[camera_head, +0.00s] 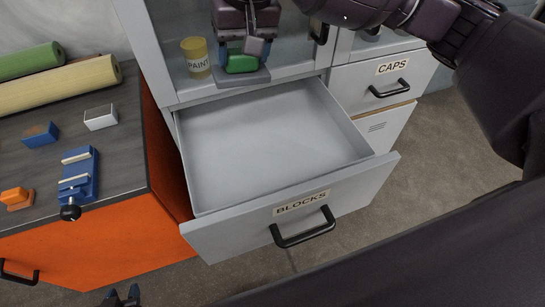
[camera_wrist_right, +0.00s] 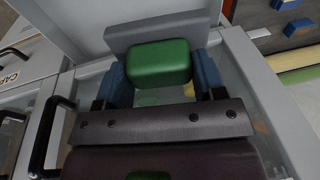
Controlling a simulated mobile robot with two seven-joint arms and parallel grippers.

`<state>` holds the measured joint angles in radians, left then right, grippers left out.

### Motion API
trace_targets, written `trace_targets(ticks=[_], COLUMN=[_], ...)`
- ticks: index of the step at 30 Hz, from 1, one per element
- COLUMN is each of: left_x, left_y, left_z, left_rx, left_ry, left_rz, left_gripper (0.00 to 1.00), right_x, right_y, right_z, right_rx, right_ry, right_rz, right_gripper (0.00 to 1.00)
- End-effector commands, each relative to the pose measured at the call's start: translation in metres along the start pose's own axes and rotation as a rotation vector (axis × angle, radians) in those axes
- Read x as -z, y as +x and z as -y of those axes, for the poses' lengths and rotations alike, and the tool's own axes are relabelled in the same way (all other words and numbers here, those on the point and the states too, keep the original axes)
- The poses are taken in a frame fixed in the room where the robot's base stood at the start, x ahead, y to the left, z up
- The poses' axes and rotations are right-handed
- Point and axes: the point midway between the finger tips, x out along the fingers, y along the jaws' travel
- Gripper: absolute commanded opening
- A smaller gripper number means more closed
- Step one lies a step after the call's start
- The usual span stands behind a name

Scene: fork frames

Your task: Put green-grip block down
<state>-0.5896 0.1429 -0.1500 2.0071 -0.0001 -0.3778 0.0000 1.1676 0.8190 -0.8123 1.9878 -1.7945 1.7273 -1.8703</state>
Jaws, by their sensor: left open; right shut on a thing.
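The green-grip block has a green grip (camera_head: 241,62) on a flat grey base (camera_head: 240,79). My right gripper (camera_head: 245,45) is shut on the green grip, at the back edge of the open drawer, in front of the cabinet. In the right wrist view the green grip (camera_wrist_right: 158,62) sits between blue fingers, with the grey base (camera_wrist_right: 165,25) beyond it. The open drawer (camera_head: 270,140) is labelled BLOCKS and looks empty. Whether the base touches anything is not clear. Two dark tips of my left gripper (camera_head: 122,297) show at the bottom edge, apart and empty.
A yellow PAINT can (camera_head: 195,58) stands beside the held block, at the cabinet. A closed CAPS drawer (camera_head: 390,75) is at right. The dark worktop (camera_head: 110,150) at left holds blue, white and orange blocks, a blue vise (camera_head: 78,180) and rolls.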

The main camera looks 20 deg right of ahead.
Motion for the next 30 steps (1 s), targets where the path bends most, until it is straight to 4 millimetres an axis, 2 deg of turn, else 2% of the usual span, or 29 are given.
trace_targets(ticks=[1,4,8,11,24,30], left_x=[0.000,0.001,0.001,0.001,-0.005,-0.006], left_y=[0.001,0.002,0.001,0.002,0.002,0.002], left_z=[0.000,-0.001,-0.001,-0.001,-0.001,-0.001], left_rx=[-0.001,-0.001,-0.001,-0.001,-0.001,-0.002], left_ry=[0.000,0.001,0.001,0.001,0.001,0.002], left_rz=[-0.001,-0.003,-0.003,-0.002,0.005,0.007], left_gripper=[0.43,0.43,0.43,0.43,0.43,0.43], right_x=[-0.004,-0.010,-0.014,-0.017,-0.030,-0.035], right_y=[0.006,0.011,0.015,0.026,0.119,0.155], right_z=[-0.013,-0.030,-0.043,-0.047,-0.058,-0.063], right_rx=[-0.033,-0.084,-0.119,-0.126,-0.124,-0.124], right_ry=[-0.012,-0.028,-0.033,-0.035,-0.032,-0.032], right_rz=[0.000,-0.007,-0.011,-0.010,-0.008,-0.009], right_gripper=[0.33,0.33,0.33,0.33,0.33,0.33])
